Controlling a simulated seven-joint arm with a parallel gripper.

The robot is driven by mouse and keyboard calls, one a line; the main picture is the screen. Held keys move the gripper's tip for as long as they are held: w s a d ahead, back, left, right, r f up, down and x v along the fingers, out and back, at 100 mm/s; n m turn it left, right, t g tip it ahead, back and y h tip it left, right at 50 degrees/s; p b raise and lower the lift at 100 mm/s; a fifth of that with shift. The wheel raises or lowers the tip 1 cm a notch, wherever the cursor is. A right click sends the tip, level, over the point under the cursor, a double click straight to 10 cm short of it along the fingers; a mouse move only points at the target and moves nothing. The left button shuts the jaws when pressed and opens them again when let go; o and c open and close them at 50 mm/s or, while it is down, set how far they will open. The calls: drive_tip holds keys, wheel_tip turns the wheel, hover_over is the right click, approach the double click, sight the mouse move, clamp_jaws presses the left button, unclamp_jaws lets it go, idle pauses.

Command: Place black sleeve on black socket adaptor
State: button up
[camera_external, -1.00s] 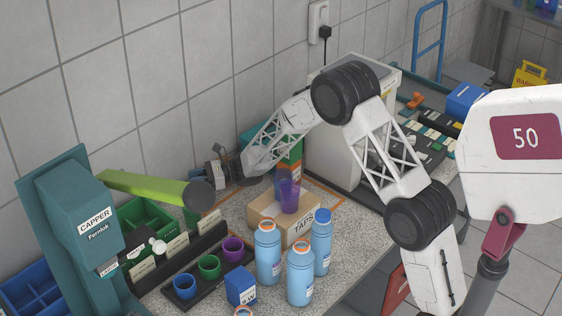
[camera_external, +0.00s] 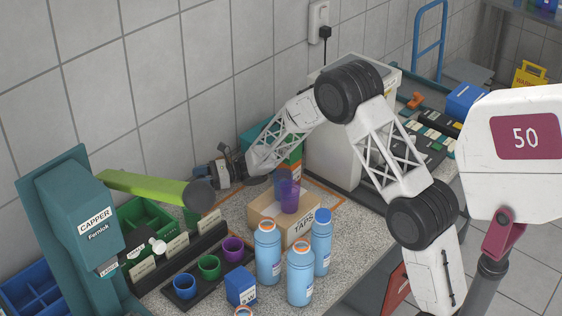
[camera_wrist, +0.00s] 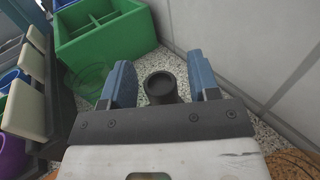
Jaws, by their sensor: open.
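A round black hollow piece (camera_wrist: 160,87) stands on the speckled counter in the wrist view, between the two blue fingers of my gripper (camera_wrist: 159,68). It looks like the black sleeve, but I cannot tell it surely from the socket adaptor. My gripper is open, with a gap between the piece and each finger. In the external view my gripper (camera_external: 224,171) is low by the tiled wall, behind the green lever's dark end. The black piece is not distinguishable there. I cannot make out a second black piece.
A green compartment bin (camera_wrist: 105,28) and a label rack (camera_wrist: 30,95) lie left in the wrist view. Blue, green and purple cups (camera_external: 232,249) stand on a dark tray. The capper (camera_external: 85,215), a carton (camera_external: 268,218) and blue bottles (camera_external: 268,255) are nearby.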

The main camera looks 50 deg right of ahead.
sight(204, 176)
drive_tip(key=shift+s+d, duration=0.4)
drive_tip(key=shift+d, duration=0.2)
wheel_tip(204, 176, up, 5)
drive_tip(key=shift+r, duration=1.05)
